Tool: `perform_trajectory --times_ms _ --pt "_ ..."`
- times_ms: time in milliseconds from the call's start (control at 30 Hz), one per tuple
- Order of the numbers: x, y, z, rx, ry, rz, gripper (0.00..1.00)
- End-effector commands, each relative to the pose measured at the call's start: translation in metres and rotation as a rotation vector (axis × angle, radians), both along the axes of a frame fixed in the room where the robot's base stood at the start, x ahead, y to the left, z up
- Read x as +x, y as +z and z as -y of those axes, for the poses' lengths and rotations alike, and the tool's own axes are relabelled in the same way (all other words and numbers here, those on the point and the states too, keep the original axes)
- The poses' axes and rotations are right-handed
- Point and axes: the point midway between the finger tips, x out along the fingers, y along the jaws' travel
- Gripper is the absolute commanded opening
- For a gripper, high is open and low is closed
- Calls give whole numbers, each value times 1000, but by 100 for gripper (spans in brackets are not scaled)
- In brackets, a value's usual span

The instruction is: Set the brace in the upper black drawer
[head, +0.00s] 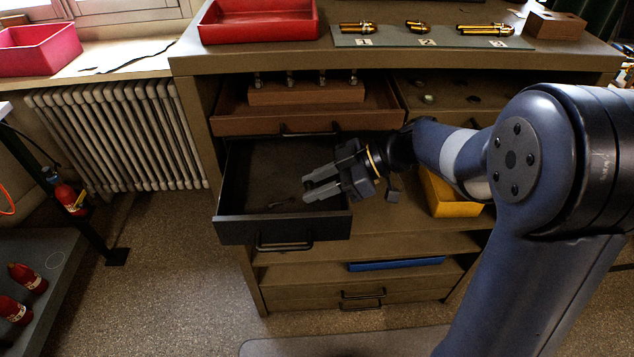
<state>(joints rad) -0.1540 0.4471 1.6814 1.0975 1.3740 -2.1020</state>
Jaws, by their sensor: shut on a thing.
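The black drawer (283,228) is pulled out of the bench's left side, below a brown drawer. Its dark inside is mostly bare. My gripper (308,188) is over the right part of this drawer, with its fingers pointing left. It is shut on the brace, which is hard to make out. A small, thin, dull brass piece (283,203) shows just left of the lower fingertip. I cannot tell whether it is the held brace or touches the drawer floor.
A brown drawer (270,124) with a wooden block stands open just above the black drawer. A yellow bin (450,209) is on the shelf at right, and a blue item (396,264) lies lower. A red tray (259,27) and a labelled mat (390,43) are on top.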

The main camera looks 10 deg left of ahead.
Motion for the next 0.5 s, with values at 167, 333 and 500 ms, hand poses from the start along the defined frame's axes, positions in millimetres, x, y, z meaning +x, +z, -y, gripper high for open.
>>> perform_trajectory --times_ms 167,333,500 --pt "0 -2 0 0 0 0 9" --pt "0 -5 0 0 0 1 9" --pt "0 -8 0 0 0 1 9"
